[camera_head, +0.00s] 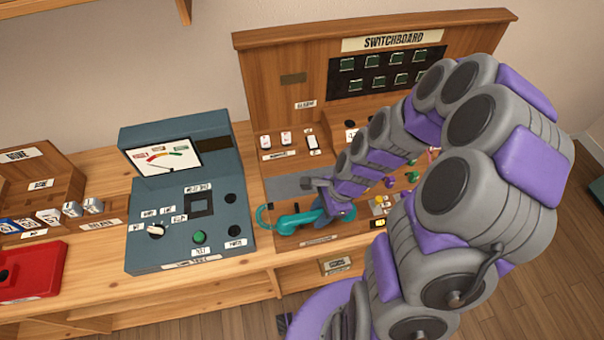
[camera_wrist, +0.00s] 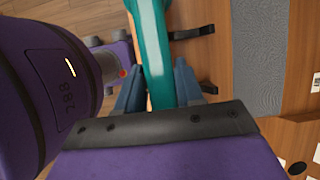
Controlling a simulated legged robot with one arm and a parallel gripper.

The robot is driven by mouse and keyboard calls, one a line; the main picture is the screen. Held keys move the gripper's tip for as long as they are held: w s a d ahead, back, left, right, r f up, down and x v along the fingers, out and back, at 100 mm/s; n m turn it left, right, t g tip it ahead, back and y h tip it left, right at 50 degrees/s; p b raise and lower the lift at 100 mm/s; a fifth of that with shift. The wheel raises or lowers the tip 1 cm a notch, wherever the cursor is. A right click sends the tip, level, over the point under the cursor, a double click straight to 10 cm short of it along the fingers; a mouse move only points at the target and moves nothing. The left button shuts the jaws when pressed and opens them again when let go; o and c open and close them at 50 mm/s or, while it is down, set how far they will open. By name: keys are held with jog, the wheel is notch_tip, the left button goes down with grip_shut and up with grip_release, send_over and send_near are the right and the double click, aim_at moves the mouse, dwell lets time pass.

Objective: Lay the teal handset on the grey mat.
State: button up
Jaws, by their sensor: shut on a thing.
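The teal handset (camera_head: 293,224) is at the front left of the switchboard desk, in front of the grey mat (camera_head: 287,187). My gripper (camera_head: 335,209) is shut on the handset near its right part, which the gripper and arm partly hide. In the wrist view the handset (camera_wrist: 149,42) runs between the blue-grey fingers (camera_wrist: 158,88). Two dark hooks (camera_wrist: 193,33) show beside it there. The grey mat also shows in the wrist view (camera_wrist: 258,55), apart from the handset. I cannot tell if the handset is clear of the surface below it.
A blue-grey tester box (camera_head: 186,200) stands left of the switchboard. White switches (camera_head: 286,138) line the mat's far side. Plugs (camera_head: 390,182) and small yellow parts (camera_head: 380,206) lie to the right, near my arm.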

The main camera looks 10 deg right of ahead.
jog(key=w+b, duration=0.1)
jog(key=w, duration=0.4)
jog(key=w+f+b, duration=0.1)
jog(key=w, duration=0.4)
jog(key=w+b, duration=0.1)
jog(key=w, duration=0.4)
jog(key=shift+w+f, duration=0.3)
jog(key=shift+w, duration=0.05)
notch_tip(320, 180, down, 4)
jog(key=shift+r+b, duration=0.15)
jog(key=shift+b, duration=0.5)
jog(key=shift+r, duration=0.1)
jog(key=shift+d, duration=0.1)
jog(key=o, duration=1)
